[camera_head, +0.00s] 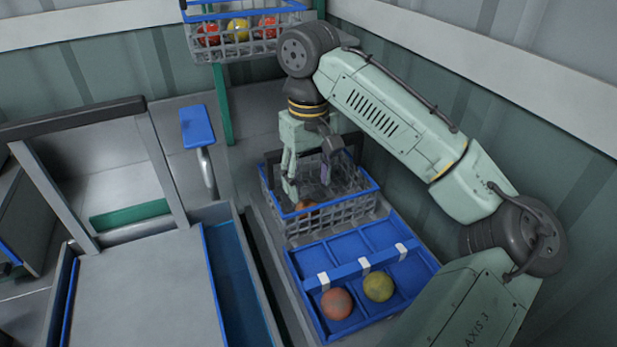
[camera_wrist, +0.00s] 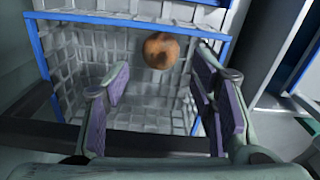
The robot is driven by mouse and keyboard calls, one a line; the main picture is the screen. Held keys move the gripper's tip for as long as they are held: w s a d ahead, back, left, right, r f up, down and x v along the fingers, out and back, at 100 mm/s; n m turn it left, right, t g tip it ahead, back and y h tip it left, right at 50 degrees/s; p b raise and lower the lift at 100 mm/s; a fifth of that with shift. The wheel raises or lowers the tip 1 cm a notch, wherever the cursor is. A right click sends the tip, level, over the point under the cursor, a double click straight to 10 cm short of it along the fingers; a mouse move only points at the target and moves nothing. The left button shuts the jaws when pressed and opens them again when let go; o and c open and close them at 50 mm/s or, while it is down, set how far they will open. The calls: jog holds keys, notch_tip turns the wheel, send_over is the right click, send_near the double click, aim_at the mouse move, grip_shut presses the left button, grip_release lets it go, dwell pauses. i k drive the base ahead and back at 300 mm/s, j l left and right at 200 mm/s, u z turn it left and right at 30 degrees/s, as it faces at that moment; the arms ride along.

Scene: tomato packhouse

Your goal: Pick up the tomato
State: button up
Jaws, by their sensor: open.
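An orange-brown tomato (camera_head: 305,205) lies in a grey mesh crate with a blue rim (camera_head: 345,216), by the crate's near wall. In the wrist view the tomato (camera_wrist: 161,50) has dark patches and sits at the crate's far side as seen there. My gripper (camera_head: 308,190) hangs over the crate with its fingers spread and nothing between them. In the wrist view the fingers (camera_wrist: 160,110) stand apart, with the tomato beyond their tips. The gap between fingertips and tomato is hard to judge. The near crate wall partly hides the tomato in the head view.
A blue divided tray (camera_head: 310,262) in front of the crate holds an orange-red tomato (camera_head: 337,303) and a yellow-green tomato (camera_head: 378,286). Another crate (camera_head: 222,50) with several tomatoes stands at the back. A blue-edged conveyor (camera_head: 150,290) lies left; a blue-topped post (camera_head: 197,127) stands behind it.

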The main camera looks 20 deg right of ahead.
aim_at(337, 303)
jog(key=k, duration=1)
